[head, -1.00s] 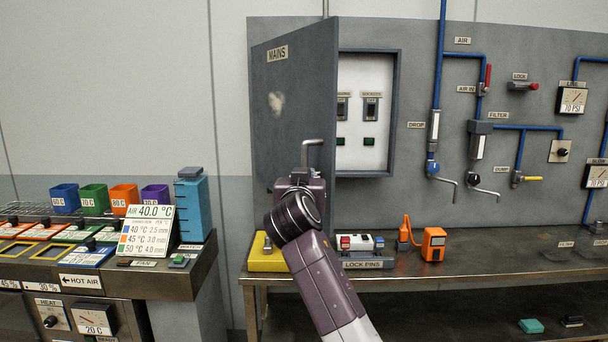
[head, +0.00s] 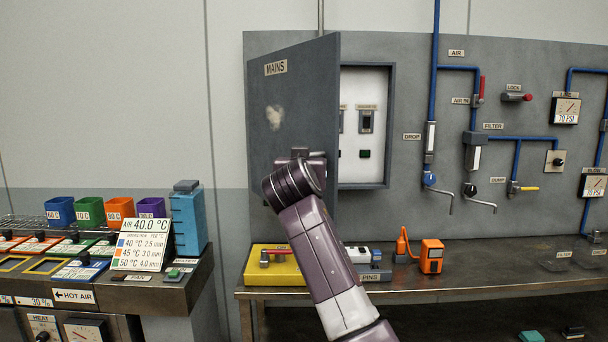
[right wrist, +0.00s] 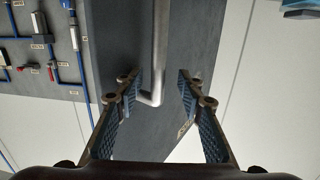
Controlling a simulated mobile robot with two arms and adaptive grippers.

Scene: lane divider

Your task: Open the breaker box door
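The grey breaker box door (head: 290,110), labelled MAINS, stands ajar, swung out from the box (head: 392,125) on the wall. Its right edge is out in front of the box, and part of the white inside with switches shows. My right gripper (right wrist: 160,76) is open at the door. In the right wrist view the metal bar handle (right wrist: 157,45) lies between its spread fingers, with gaps seen on both sides. In the head view my right wrist hides the handle and the fingers. My left gripper is not in view.
Below the box is a bench (head: 480,262) with a yellow block (head: 275,268), a lock pins holder partly behind my arm, and an orange device (head: 431,256). Blue pipes (head: 434,80) and gauges are on the panel at right. A counter with coloured bins (head: 90,211) stands at left.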

